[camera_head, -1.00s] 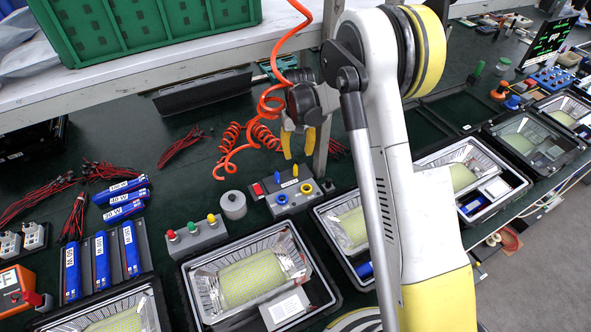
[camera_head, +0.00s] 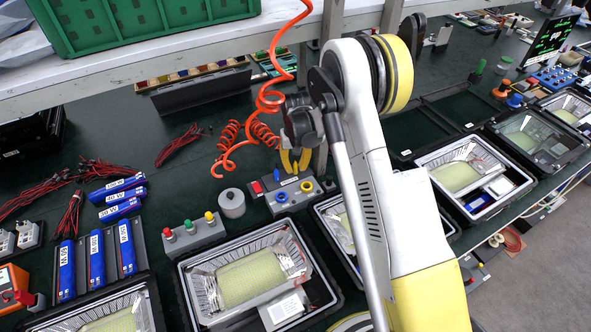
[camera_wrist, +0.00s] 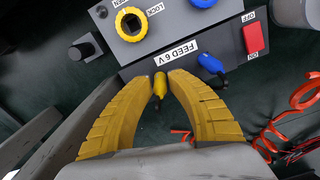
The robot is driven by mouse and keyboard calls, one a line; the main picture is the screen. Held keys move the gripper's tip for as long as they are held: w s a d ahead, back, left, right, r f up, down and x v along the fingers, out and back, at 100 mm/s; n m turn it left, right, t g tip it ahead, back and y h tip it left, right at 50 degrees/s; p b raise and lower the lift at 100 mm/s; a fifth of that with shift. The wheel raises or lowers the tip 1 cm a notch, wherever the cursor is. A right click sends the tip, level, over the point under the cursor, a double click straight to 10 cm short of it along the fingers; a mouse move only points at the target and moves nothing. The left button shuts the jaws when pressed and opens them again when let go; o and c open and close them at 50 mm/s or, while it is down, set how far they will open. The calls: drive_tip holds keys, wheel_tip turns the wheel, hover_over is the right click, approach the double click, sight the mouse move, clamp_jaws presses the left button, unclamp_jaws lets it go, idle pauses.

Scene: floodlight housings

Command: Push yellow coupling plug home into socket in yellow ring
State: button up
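The yellow coupling plug (camera_wrist: 160,86) stands at the edge of the panel labelled FEED 6 V, with a dark cable end below it. My gripper (camera_wrist: 162,77) has its curved yellow fingers on either side of the plug, tips near it; contact is unclear. The fingers look parted. In the head view my gripper (camera_head: 295,171) is just behind the grey box. The yellow ring (camera_wrist: 131,23), with a dark socket opening, is on the grey box beyond the plug, and also shows in the head view (camera_head: 281,198). No plug sits in it.
A blue plug (camera_wrist: 211,65) stands right of the yellow one, near a red switch (camera_wrist: 255,38). A blue ring (camera_head: 306,187) is beside the yellow ring. A grey cylinder (camera_head: 232,203) and coiled orange hose (camera_head: 228,143) are nearby. Floodlight housings (camera_head: 250,280) line the front.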

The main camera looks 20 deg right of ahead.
clamp_jaws()
